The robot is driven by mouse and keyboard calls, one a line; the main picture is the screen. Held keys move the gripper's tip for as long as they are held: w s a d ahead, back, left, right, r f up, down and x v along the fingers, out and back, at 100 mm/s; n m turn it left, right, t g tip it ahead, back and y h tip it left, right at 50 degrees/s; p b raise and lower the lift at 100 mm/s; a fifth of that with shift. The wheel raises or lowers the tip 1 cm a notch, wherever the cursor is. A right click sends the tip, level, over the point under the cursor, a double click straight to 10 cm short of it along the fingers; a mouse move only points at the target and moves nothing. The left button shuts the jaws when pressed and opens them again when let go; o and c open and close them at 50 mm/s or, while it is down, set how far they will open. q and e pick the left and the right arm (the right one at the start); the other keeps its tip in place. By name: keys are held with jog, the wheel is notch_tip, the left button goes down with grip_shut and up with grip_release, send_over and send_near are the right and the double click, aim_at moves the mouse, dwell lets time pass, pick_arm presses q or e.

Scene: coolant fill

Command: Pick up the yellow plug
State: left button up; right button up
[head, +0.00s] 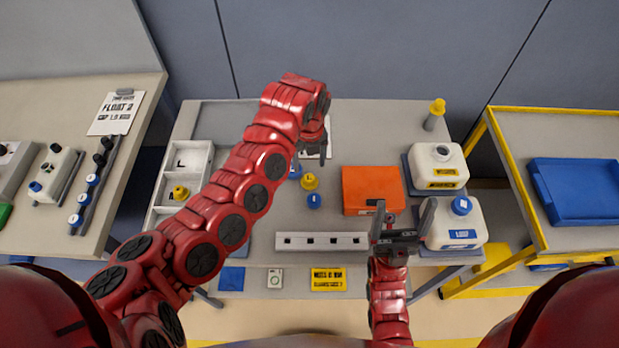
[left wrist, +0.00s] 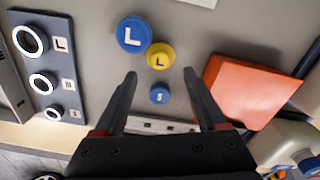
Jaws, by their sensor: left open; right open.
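A yellow plug (head: 309,181) with a letter on top stands on the table, between a large blue plug (head: 294,170) and a small blue plug (head: 314,201). In the left wrist view the yellow plug (left wrist: 160,56) appears beside the large blue plug (left wrist: 133,35), with the small blue plug (left wrist: 160,95) nearer. My left gripper (head: 311,153) is open and empty above this group; its fingertips (left wrist: 160,74) frame the yellow plug from above. Another yellow piece (head: 180,193) sits in the white tray at left. My right gripper (head: 404,210) is open and empty at the table's right front.
An orange box (head: 372,190) lies right of the plugs. A pale strip with square holes (head: 322,242) lies in front. Two white canisters (head: 437,168) (head: 455,224) stand at the right edge. A white compartment tray (head: 163,178) is at left. A yellow-topped piece (head: 437,108) stands at back right.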

aim_at(310, 178)
pick_arm(q)
jog(key=shift+s+f, duration=0.15)
jog(key=shift+f, duration=0.35)
notch_tip(310, 178, down, 4)
jog(key=p, duration=0.3)
jog(key=shift+s+d+f, duration=0.1)
jog(key=shift+f, duration=0.55)
grip_shut()
